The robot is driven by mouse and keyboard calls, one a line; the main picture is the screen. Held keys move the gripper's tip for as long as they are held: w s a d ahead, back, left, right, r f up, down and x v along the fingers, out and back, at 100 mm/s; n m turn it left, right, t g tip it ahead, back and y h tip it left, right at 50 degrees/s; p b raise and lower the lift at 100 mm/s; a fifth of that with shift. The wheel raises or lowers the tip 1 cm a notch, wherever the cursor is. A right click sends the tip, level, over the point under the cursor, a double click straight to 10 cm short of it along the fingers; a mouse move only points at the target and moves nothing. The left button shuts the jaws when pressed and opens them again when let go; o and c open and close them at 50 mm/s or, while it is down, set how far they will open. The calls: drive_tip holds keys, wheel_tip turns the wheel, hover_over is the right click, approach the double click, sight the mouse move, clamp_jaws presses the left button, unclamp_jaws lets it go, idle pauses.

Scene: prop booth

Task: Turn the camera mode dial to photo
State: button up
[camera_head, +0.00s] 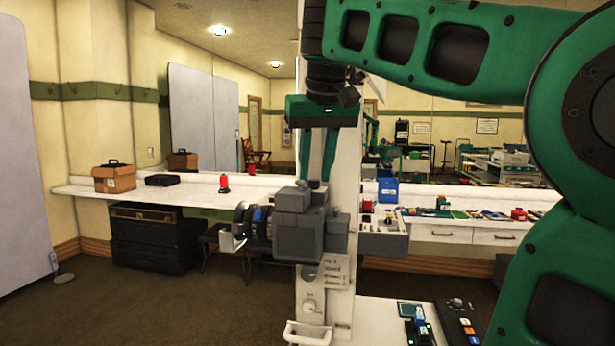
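A bulky grey camera body (297,238) stands in the middle of the view, against a white column. Its dark ringed lens (257,222) points left, with blue and red marks near its top. My green arm comes in from the right, and my gripper (319,180) hangs down from it at the camera's upper part. Its fingers overlap the top of the grey body in this view, so I cannot tell whether they touch it.
A long white counter (85,190) runs behind, with a brown box (114,177), a black case (162,180), a red lamp-like item (224,184) and a blue box (388,190). A control panel (382,315) is at the front. Dark floor (150,310) is clear at the lower left.

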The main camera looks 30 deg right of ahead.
drive_tip(key=shift+w+f, duration=0.25)
drive_tip(key=shift+f, duration=0.3)
drive_tip(key=shift+c, duration=0.3)
clamp_jaws()
